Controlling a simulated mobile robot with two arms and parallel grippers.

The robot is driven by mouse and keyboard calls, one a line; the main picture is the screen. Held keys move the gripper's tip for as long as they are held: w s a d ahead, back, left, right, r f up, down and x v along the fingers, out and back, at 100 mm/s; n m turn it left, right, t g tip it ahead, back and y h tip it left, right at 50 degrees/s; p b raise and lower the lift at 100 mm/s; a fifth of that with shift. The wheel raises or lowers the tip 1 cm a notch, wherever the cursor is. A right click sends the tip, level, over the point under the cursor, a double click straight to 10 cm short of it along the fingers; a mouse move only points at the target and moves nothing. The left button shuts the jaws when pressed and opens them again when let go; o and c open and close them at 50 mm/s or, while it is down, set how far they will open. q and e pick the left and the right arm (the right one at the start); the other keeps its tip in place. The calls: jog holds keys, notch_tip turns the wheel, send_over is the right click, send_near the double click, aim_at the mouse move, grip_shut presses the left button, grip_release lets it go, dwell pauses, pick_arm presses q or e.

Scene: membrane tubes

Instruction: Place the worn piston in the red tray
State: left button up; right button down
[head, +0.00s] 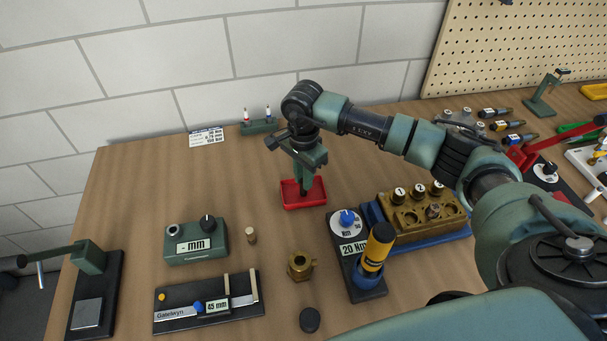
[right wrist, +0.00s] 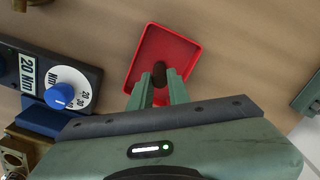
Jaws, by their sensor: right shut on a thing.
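The red tray (head: 317,197) lies on the wooden bench, and it also shows in the right wrist view (right wrist: 152,42). My right gripper (head: 304,190) points down over the tray. In the right wrist view its fingertips (right wrist: 159,82) are closed on a small dark piece (right wrist: 159,72), seemingly the worn piston. The piece is seen against the tray floor; the fingers hide part of it. I cannot tell whether it touches the tray floor. My left gripper is not in view.
A torque gauge with a blue dial (head: 347,219) and a brass block (head: 420,214) stand right of the tray. A green mm box (head: 196,243), a small tan cylinder (head: 251,236) and a brass fitting (head: 300,266) stand nearer.

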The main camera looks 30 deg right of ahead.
jog(key=shift+f, duration=0.2)
jog(key=c, duration=1.3)
grip_release()
jog(key=shift+c, duration=0.2)
jog(key=shift+r, duration=0.1)
jog(key=shift+r, duration=0.4)
notch_tip(320, 180, up, 11)
jog(key=b, duration=0.4)
jog(key=shift+r, duration=0.2)
